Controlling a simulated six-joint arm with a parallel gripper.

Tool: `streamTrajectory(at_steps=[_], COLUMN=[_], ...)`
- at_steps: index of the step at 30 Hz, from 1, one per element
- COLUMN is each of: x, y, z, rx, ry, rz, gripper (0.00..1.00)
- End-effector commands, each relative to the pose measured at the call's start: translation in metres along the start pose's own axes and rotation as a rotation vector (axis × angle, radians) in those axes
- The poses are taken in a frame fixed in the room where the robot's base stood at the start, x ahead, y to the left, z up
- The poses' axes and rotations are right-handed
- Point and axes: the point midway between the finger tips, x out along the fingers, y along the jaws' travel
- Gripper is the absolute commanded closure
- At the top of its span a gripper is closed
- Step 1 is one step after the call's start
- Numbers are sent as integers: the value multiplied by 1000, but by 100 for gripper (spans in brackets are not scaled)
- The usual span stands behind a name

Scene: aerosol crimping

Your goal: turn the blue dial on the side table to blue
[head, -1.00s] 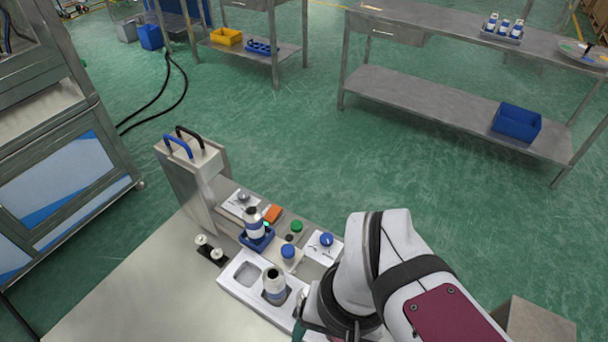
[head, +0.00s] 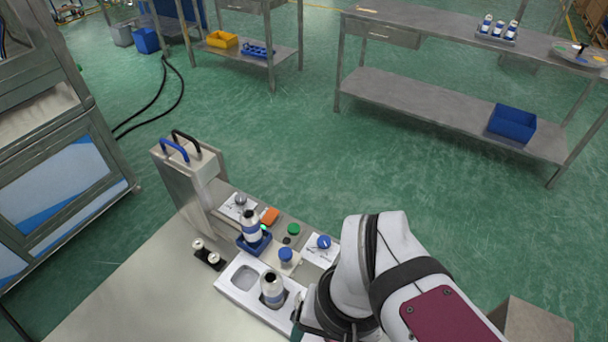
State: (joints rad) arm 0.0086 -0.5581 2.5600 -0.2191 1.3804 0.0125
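On the grey metal table at the back right, a round disc (head: 578,56) with coloured patches lies near the right edge of the view. A small dark upright part (head: 582,48) stands on it; its blue colour and pointing direction are too small to tell. On the near bench, a blue knob (head: 324,241) sits on a white marked plate (head: 318,256); a turning mark on it cannot be made out. My arm comes in from the lower right, with its wrist at the bottom edge. My gripper's fingers are out of view, so their state does not show.
The bench holds a bottle in a blue holder (head: 253,248), a white tray (head: 232,296) with another bottle, a green button (head: 293,230) and a press-like unit with blue and black handles (head: 188,158). A rack of bottles (head: 497,31) stands left of the disc. Green floor lies between.

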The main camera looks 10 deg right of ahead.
Motion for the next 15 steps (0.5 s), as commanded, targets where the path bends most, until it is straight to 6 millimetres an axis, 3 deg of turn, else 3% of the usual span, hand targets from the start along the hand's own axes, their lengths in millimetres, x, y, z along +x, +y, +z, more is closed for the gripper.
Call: streamTrajectory(at_steps=[2, 4, 8, 9, 12, 15], x=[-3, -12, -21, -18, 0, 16], y=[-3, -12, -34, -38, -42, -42], z=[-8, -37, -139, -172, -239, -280], rx=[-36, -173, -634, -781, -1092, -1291], ry=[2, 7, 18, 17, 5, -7], rz=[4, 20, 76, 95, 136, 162], gripper=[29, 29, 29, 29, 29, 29])
